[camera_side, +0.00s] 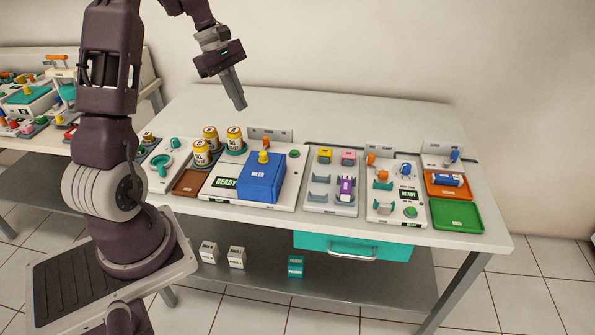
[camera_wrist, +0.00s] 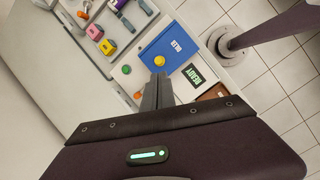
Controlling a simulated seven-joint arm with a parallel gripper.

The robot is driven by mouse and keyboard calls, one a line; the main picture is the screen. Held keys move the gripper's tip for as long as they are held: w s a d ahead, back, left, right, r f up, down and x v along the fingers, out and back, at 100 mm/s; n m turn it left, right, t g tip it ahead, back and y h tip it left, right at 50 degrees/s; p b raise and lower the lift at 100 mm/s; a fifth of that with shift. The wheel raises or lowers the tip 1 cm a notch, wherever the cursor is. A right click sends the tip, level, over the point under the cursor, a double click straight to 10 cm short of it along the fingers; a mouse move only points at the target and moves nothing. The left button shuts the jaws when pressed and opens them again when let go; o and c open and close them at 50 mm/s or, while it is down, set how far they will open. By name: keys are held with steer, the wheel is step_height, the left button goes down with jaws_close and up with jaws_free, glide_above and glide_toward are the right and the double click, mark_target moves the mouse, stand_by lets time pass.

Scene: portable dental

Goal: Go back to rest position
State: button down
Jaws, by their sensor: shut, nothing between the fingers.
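My gripper (camera_side: 238,103) is shut and empty. In the side view it hangs in the air above the back of the white table (camera_side: 375,115), pointing down and slightly right, clear of everything on the table. In the wrist view the closed fingers (camera_wrist: 158,82) point toward the panel with the blue box (camera_wrist: 172,47). The blue box also shows in the side view (camera_side: 262,183), on a white panel beside a lit READY sign (camera_side: 227,184). The fingers touch nothing.
Several yellow-topped cans (camera_side: 201,153) stand left of the blue box. A grey panel (camera_side: 318,199) holds coloured blocks. An orange tray (camera_side: 460,184) and a green tray (camera_side: 457,214) lie at the right. The back of the table is bare. A teal drawer (camera_side: 310,241) is below the top.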

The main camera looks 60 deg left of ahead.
steer(key=s+d+r+m+y, duration=0.1)
steer(key=s+d+r+m, duration=0.1)
steer(key=d+r+m, duration=0.35)
steer(key=s+d+r+m, duration=0.2)
steer(key=d+m, duration=0.1)
steer(key=d, duration=0.6)
steer(key=s+d+r+m+y, duration=0.1)
steer(key=s+d+r+m, duration=0.2)
steer(key=d, duration=0.4)
steer(key=s+d+m+t+y, duration=0.1)
steer(key=s+d+m+t, duration=0.2)
steer(key=s+d+m, duration=0.4)
steer(key=s+m, duration=0.2)
steer(key=s, duration=0.1)
steer(key=shift+f+m, duration=0.3)
steer(key=shift+m, duration=0.05)
